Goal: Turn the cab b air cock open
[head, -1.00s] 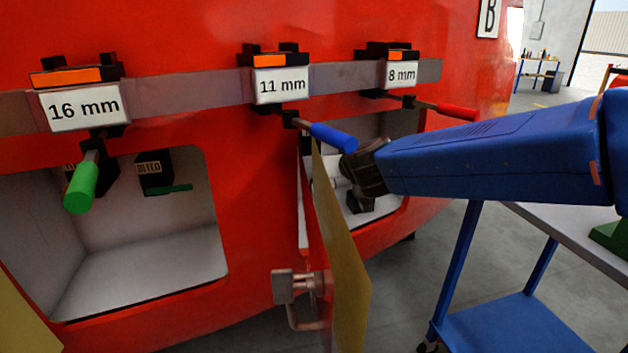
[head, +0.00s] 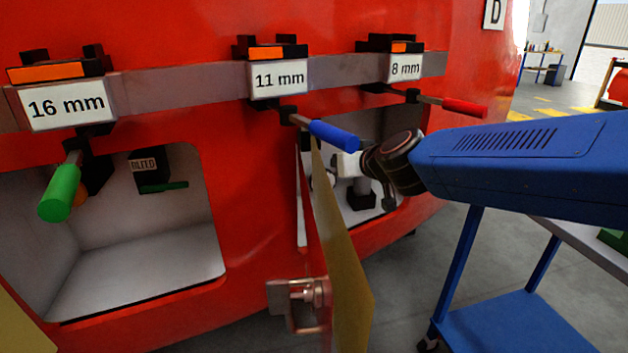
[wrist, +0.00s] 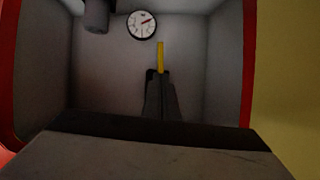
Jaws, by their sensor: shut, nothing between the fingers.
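In the wrist view a narrow yellow handle (wrist: 160,57) stands upright against the back wall of a grey recess. I cannot read a label that names it as the cab b air cock. My gripper (wrist: 158,74) is shut and empty, its dark fingers pointing at the handle's lower end. Whether they touch it I cannot tell. In the head view my arm reaches into the right-hand recess (head: 403,120) in the red nosecone. An open door panel (head: 340,265) and the wrist hide part of that recess, and my fingertips are not clear there.
A round gauge (wrist: 142,25) and a dark pipe end (wrist: 97,14) are near the handle. Blue (head: 334,135) and red (head: 452,106) tool handles jut out above the recess. A BLEED block (head: 149,168) sits in the left recess. A blue cart (head: 500,325) stands right.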

